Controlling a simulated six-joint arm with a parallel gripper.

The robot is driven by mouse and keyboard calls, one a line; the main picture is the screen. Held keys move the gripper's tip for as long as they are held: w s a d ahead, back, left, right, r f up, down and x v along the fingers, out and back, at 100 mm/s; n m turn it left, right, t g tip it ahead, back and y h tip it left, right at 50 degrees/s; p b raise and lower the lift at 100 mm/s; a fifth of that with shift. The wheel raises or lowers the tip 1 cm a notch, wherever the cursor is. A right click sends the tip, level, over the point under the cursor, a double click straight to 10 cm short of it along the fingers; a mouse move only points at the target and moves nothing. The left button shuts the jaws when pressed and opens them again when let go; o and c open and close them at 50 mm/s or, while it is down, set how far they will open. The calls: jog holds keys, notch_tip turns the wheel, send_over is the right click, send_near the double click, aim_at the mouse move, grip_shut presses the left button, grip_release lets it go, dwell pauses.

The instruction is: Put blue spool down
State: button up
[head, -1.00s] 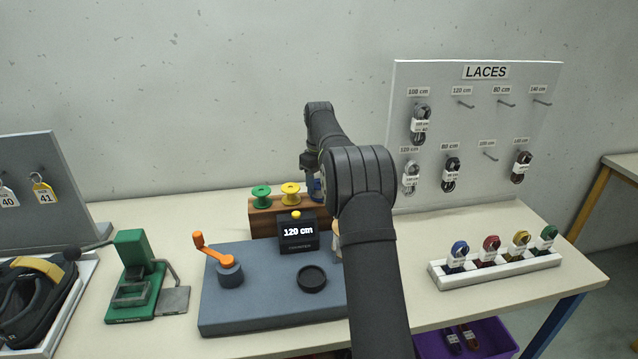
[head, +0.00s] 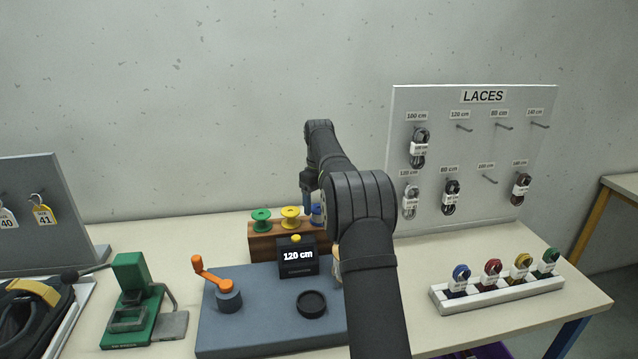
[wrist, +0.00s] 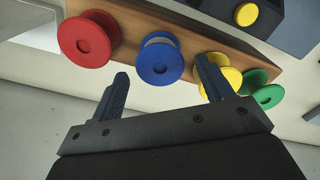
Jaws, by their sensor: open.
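The blue spool (wrist: 160,62) stands on the wooden spool rack (wrist: 134,20), between the red spool (wrist: 88,40) and the yellow spool (wrist: 214,72). My gripper (wrist: 160,80) is open, with one finger on each side of the blue spool and apart from it as far as the wrist view shows. In the head view the blue spool (head: 316,214) is partly hidden by my arm, at the right of the yellow spool (head: 290,216) on the rack (head: 272,245).
The green spool (head: 261,219) is at the rack's left end. A dark display box (head: 298,262) reading 120 cm stands in front of it, on a blue-grey base with an orange crank (head: 212,275). The lace board (head: 470,150) stands to the right.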

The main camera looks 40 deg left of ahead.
notch_tip(320, 180, up, 10)
dwell(0.4)
jog(key=shift+f, duration=0.1)
notch_tip(320, 180, down, 12)
jog(key=shift+r, duration=1.6)
jog(key=shift+f, duration=0.1)
